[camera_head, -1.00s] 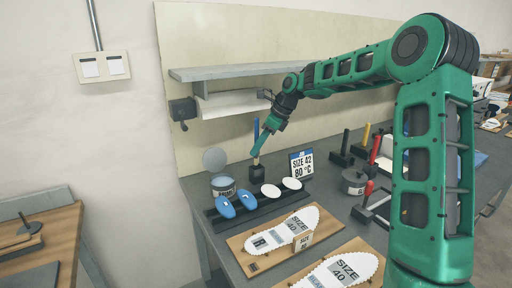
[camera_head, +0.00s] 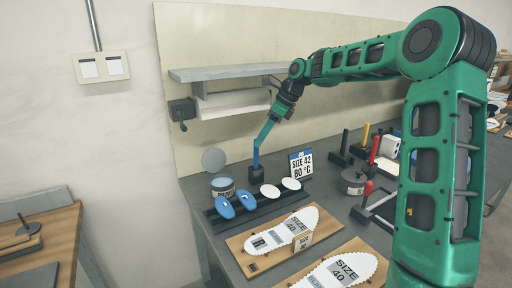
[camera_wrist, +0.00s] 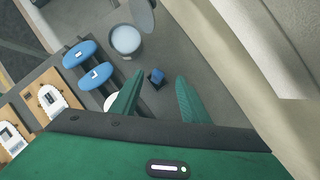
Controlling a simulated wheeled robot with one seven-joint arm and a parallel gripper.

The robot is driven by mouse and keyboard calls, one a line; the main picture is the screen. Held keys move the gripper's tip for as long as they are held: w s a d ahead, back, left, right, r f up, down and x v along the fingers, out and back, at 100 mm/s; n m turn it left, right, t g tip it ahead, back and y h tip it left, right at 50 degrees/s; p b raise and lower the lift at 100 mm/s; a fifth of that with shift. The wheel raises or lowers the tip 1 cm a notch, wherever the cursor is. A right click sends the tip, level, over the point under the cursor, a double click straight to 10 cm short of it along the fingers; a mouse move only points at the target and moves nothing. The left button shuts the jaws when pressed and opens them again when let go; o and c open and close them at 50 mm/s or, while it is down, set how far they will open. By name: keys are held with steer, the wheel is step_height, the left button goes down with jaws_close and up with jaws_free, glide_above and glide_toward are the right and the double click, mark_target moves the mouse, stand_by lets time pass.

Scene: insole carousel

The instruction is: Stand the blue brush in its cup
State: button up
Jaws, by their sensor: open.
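The blue brush (camera_head: 256,158) stands roughly upright in a small dark cup (camera_head: 256,174) at the back left of the bench. Its lower end is hidden inside the cup. In the wrist view the brush (camera_wrist: 157,73) shows as a short blue end at the cup (camera_wrist: 155,84), seen from above. My gripper (camera_head: 257,146) is just above the brush, pointing down at it. In the wrist view its two green fingers (camera_wrist: 158,82) are spread, with the brush and cup in the gap between them, beyond the tips. I see no contact with the brush.
A round tin (camera_head: 222,187) stands left of the cup. A sign (camera_head: 301,165) stands to its right. Blue pads (camera_head: 225,207) and white pads (camera_head: 270,191) lie on a dark rack in front. Insole boards (camera_head: 275,240) lie nearer. A shelf with a paper roll (camera_head: 235,104) hangs behind.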

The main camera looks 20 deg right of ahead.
steer(key=v, duration=0.8)
steer(key=s+d+f+n+g+h, duration=0.1)
steer(key=s+f+n, duration=0.4)
steer(key=s, duration=1)
steer(key=s+d+f+n+g+h, duration=0.1)
steer(key=s+d+f+n, duration=0.3)
steer(key=s, duration=1.1)
steer(key=s+d+f+n+g+h, duration=0.1)
steer(key=s+f+n, duration=0.5)
steer(key=s, duration=1)
steer(key=d+n+h, duration=0.1)
steer(key=d+n, duration=0.1)
steer(key=n, duration=0.1)
steer(key=shift+f+h, duration=0.15)
steer(key=shift+h, duration=0.15)
steer(key=shift+w+f, duration=0.35)
steer(key=shift+w, duration=0.45)
steer(key=shift+s+r, duration=0.1)
